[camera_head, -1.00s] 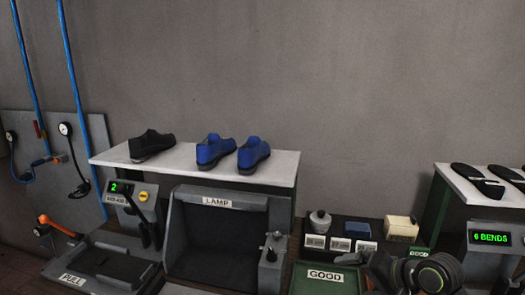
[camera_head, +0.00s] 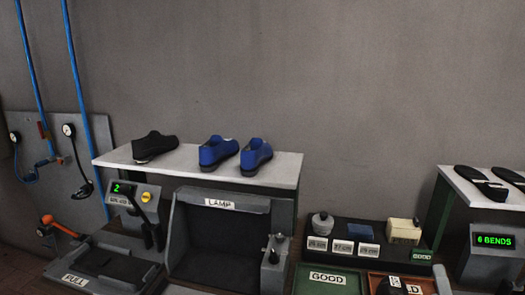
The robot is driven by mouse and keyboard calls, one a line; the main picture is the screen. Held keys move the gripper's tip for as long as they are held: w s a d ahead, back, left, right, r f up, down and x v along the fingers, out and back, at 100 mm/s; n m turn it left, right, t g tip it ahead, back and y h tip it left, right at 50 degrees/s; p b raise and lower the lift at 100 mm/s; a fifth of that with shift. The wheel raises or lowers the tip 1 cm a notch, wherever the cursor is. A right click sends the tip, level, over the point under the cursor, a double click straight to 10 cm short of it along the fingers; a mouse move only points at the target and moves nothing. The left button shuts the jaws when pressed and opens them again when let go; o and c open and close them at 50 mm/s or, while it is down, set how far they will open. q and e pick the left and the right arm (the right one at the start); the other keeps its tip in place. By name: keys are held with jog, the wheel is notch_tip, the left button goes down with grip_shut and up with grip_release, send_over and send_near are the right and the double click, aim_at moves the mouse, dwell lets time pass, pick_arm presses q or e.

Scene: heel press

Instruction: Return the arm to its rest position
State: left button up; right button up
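Neither of my grippers shows in the head view. No arm of mine can be clearly made out. A dark piece (camera_head: 392,286) with a white patch lies over the red-brown tray (camera_head: 373,279) at the bottom edge, partly cut off. I cannot tell what it is.
A white shelf (camera_head: 285,170) holds a black shoe (camera_head: 155,146) and two blue shoes (camera_head: 218,152). Soles (camera_head: 482,184) lie on the right shelf (camera_head: 450,178).

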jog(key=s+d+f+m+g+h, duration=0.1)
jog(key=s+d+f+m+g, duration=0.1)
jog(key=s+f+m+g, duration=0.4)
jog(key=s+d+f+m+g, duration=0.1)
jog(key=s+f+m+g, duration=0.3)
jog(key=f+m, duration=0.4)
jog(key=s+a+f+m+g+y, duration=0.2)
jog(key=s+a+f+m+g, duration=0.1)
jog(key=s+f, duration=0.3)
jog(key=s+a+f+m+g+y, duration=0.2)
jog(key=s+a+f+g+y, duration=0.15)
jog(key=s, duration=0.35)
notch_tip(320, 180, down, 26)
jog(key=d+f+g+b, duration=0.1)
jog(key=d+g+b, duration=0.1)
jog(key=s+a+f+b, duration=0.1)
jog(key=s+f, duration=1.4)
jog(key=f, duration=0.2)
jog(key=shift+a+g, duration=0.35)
